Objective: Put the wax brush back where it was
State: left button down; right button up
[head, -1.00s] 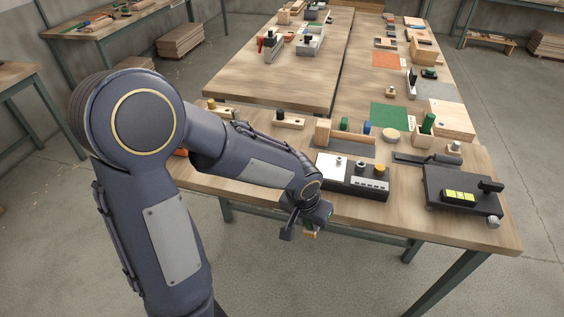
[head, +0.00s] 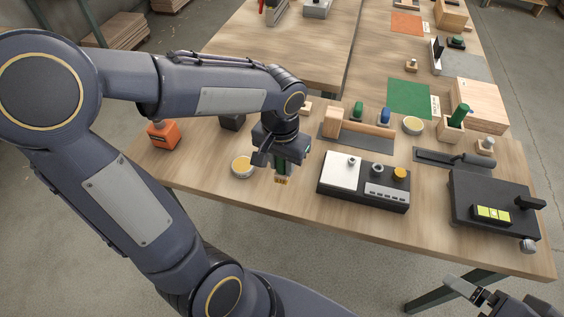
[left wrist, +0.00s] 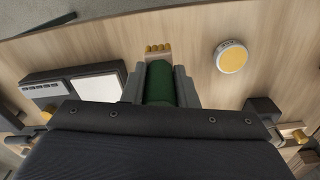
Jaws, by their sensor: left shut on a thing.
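My left gripper (head: 281,168) is shut on the wax brush (head: 282,179), over the front left part of the workbench. In the left wrist view the brush's green handle (left wrist: 160,84) is between the two grey fingers, with yellowish bristles (left wrist: 158,49) beyond them. In the head view the bristles point down. A round tin of yellow wax (head: 243,167) is just left of the gripper; it also shows in the left wrist view (left wrist: 231,58). My right gripper (head: 478,296) is at the bottom right corner, partly cut off; its jaw opening is unclear.
A black and white control box (head: 364,184) is right of the left gripper, with a dark machine (head: 480,207) farther right. An orange block (head: 163,134) is at the left. A green mat (head: 409,98) and a second round tin (head: 413,125) lie behind. Bare wood surrounds the near tin.

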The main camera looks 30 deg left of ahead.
pick_arm(q)
jog(key=shift+w+a+f+p, duration=0.15)
jog(key=shift+w+a+f, duration=0.55)
jog(key=shift+f, duration=0.9)
jog(key=shift+w+a+f+p, duration=0.1)
jog(key=shift+w+a+f, duration=0.25)
jog(key=shift+w+f, duration=0.95)
jog(key=shift+w+a+f+p, duration=0.15)
jog(key=shift+w+a+f, duration=0.4)
jog(key=shift+f, duration=1.3)
jog(key=shift+d, duration=0.1)
jog(key=shift+f, duration=0.1)
jog(key=c, duration=1.1)
grip_release()
jog(key=shift+c, duration=0.2)
